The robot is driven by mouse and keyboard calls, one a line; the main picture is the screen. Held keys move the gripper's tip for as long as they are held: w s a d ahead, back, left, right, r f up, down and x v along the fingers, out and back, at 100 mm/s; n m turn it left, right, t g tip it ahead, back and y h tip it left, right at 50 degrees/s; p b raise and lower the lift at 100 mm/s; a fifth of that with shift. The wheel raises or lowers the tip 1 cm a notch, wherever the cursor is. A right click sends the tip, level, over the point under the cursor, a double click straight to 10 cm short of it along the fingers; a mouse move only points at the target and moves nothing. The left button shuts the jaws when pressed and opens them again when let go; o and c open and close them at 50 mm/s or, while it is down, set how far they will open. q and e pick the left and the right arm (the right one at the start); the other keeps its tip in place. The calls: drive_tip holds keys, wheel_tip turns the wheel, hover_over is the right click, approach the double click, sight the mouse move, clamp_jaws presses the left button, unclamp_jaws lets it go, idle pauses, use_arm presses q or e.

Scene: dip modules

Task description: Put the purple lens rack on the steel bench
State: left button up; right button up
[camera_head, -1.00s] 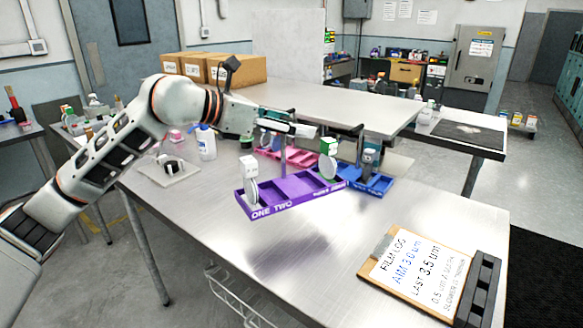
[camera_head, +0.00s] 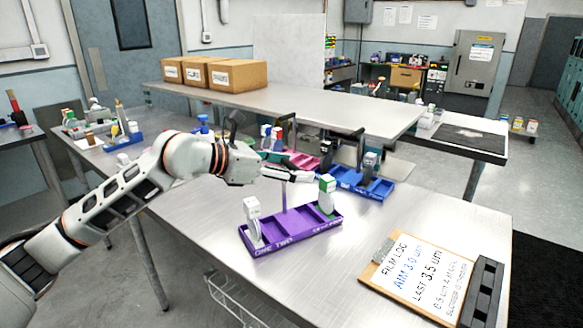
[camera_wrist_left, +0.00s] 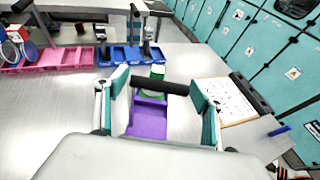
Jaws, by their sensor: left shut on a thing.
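My left gripper (camera_head: 298,178) is shut on the rack's handle, above the tray. In the left wrist view the dark handle bar (camera_wrist_left: 160,87) lies between the fingers, with the purple tray below. The rack is over the steel bench (camera_head: 330,275), at or very near its top; I cannot tell whether it touches. My right gripper is not in view.
A blue rack (camera_head: 372,188) and a pink rack (camera_head: 303,160), partly hidden by my arm, stand behind the purple one. A clipboard (camera_head: 418,277) and a dark slotted block (camera_head: 480,290) lie at the front right.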

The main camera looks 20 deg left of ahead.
use_arm(q)
drive_tip(key=o, duration=1.8)
drive_tip(key=shift+f, duration=0.1)
drive_tip(key=shift+o, duration=0.2)
drive_tip(key=shift+s+a, duration=0.1)
drive_tip(key=shift+a, duration=0.1)
drive_tip(key=b+v, duration=0.1)
drive_tip(key=v, duration=0.9)
drive_tip(key=shift+s, duration=0.2)
drive_tip(key=shift+s+a+r, duration=0.45)
drive_tip(key=shift+s, duration=0.05)
